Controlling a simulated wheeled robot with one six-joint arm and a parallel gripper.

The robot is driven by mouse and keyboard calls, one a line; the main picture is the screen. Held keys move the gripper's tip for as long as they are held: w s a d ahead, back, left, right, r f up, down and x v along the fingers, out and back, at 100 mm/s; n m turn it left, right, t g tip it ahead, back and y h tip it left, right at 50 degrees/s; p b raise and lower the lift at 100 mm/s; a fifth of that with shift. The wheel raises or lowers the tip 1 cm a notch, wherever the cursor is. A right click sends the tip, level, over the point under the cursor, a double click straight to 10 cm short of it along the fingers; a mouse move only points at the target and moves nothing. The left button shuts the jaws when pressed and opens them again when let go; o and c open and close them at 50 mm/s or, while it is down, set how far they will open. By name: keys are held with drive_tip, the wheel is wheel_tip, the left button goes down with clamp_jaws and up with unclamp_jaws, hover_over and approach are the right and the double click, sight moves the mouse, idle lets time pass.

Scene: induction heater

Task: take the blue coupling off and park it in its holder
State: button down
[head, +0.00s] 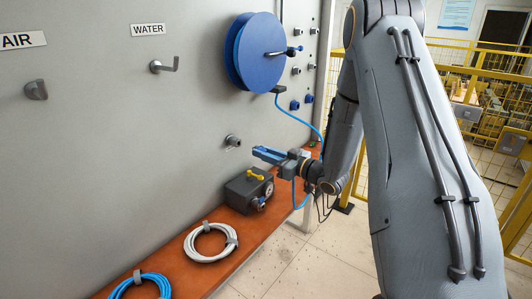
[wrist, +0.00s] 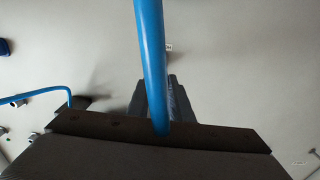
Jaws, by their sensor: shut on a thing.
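My gripper (head: 268,154) is held out in front of the grey wall panel, above the bench, with its blue-looking end pointing left. In the wrist view my gripper's dark fingers (wrist: 160,98) are close together, and a blue hose (wrist: 150,60) runs down to them. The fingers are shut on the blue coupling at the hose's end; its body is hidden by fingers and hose. The hose (head: 300,119) also hangs from the blue reel (head: 258,52) and loops behind the gripper. I cannot tell which wall fitting is the coupling's holder.
A wall fitting (head: 232,141) sticks out left of the gripper. A dark box (head: 238,190) with yellow levers stands below on the orange bench (head: 180,258). A white coil (head: 203,254) and a blue coil (head: 128,285) lie there. Blue fittings (head: 295,105) are on the wall at right.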

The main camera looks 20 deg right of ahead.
drive_tip(key=b+x, duration=0.1)
drive_tip(key=x, duration=0.5)
drive_tip(key=shift+w+a+b, duration=0.15)
drive_tip(key=shift+a+b, duration=0.05)
drive_tip(key=shift+b, duration=0.15)
drive_tip(key=shift+w+a, duration=0.3)
drive_tip(key=shift+w, duration=0.2)
idle(2.0)
drive_tip(key=c, duration=1.5)
unclamp_jaws()
